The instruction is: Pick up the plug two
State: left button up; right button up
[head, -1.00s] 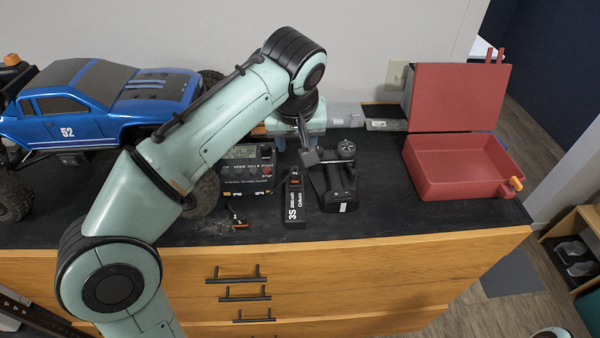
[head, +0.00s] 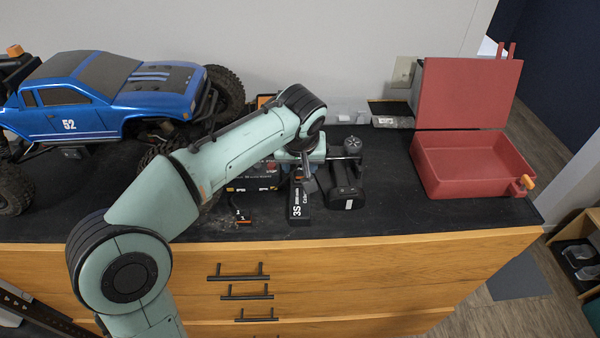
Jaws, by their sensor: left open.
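My left gripper (head: 315,184) is open, its fingers pointing down at the top end of the black "3S" battery pack (head: 300,208). The arm and gripper hide the pack's upper part, including an orange piece marked "2" seen there earlier, which may be plug two. Contact cannot be told. A short dark lead with an orange tip (head: 243,221) lies left of the pack. The charger (head: 252,183) behind it is partly covered by my arm. My right gripper is not in view.
A blue RC truck (head: 100,100) stands at the left. A black handheld tool (head: 345,190) is close to the right of the gripper. An open red box (head: 475,165) sits at the right, with free worktop (head: 395,215) before it.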

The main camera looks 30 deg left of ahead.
pick_arm(q)
jog(key=shift+x, duration=0.95)
jog(key=shift+r, duration=0.1)
grip_shut()
